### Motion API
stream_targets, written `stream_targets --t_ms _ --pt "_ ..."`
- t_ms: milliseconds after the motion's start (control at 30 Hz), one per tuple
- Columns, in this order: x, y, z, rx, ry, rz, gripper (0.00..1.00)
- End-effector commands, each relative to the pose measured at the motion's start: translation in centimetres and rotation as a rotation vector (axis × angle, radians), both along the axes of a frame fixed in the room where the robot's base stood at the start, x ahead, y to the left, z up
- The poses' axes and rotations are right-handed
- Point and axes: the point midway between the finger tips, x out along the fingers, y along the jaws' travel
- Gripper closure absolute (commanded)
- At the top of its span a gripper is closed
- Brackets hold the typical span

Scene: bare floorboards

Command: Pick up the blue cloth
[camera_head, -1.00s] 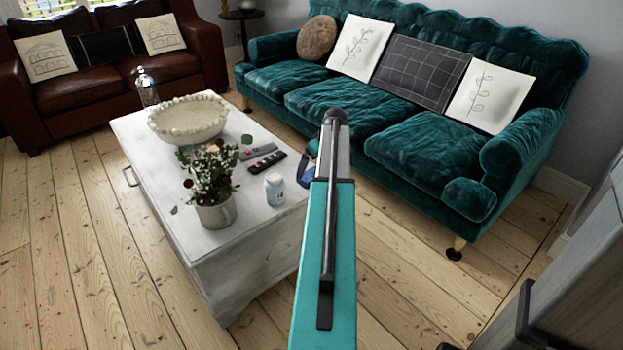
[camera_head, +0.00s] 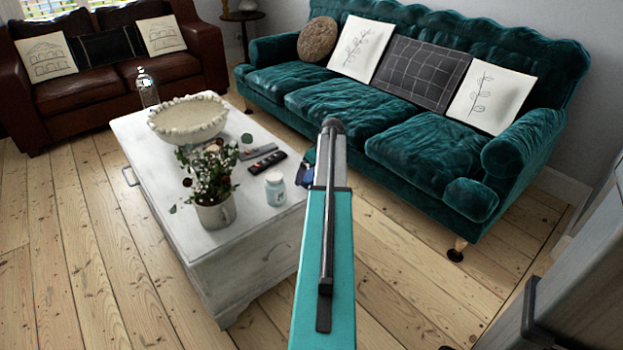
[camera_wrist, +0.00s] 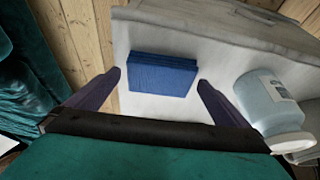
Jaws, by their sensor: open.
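The blue cloth (camera_wrist: 163,75) shows in the wrist view as a folded, flat rectangle on the white table top, near the table's edge. My gripper (camera_wrist: 158,80) is open, with one dark finger to each side of the cloth in the picture. I cannot tell how high the fingers are above it. In the head view a small dark blue part of my gripper (camera_head: 308,170) shows at the table's right edge beside my arm. The cloth cannot be made out there, as my arm covers that spot.
On the white table (camera_head: 240,235) stand a pale blue-white jar (camera_head: 275,190), a potted plant (camera_head: 212,185), remotes (camera_head: 262,158), a bowl (camera_head: 188,118) and a glass bottle (camera_head: 147,88). The jar also shows close to the right finger in the wrist view (camera_wrist: 265,100). A teal sofa (camera_head: 410,120) stands behind.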

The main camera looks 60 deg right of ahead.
Motion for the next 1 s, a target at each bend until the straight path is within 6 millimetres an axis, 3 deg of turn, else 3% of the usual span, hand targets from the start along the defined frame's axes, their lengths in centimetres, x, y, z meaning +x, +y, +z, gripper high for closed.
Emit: stream_targets --t_ms 167,400,433,767,1000 --pt "0.0 0.0 0.0 0.0 0.0 0.0 0.0" --pt "0.0 0.0 0.0 0.0 0.0 0.0 0.39" --pt "0.0 0.0 0.0 0.0 0.0 0.0 0.4" --pt "0.0 0.0 0.3 0.0 0.0 0.0 0.4" --pt "0.0 0.0 2.0 -0.001 -0.001 0.0 0.4"
